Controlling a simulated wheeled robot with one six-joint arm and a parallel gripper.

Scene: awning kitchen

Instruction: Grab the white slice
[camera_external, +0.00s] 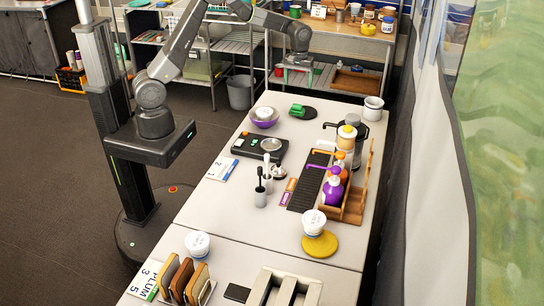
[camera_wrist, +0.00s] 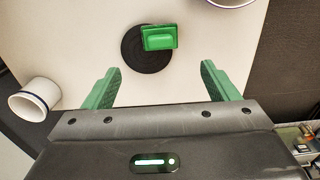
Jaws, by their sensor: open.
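No slice that is clearly white shows in either view. In the external view, several brown and tan slice-like pieces (camera_external: 181,280) stand upright in a rack at the near left end of the tables; their exact colours are hard to tell. My gripper (camera_external: 297,68) is over the far end of the table, well away from them. In the wrist view my gripper (camera_wrist: 160,82) has its two green fingers wide apart with nothing between them. Ahead of the fingers are a green block (camera_wrist: 160,38) and a black round pad (camera_wrist: 132,48), partly under it.
A white mug (camera_external: 373,108) stands at the far right; it also shows in the wrist view (camera_wrist: 34,100). A purple bowl (camera_external: 264,119), a black scale (camera_external: 255,148) and a wooden rack with bottles (camera_external: 357,200) crowd the table. White tubs (camera_external: 197,244) stand nearer the front.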

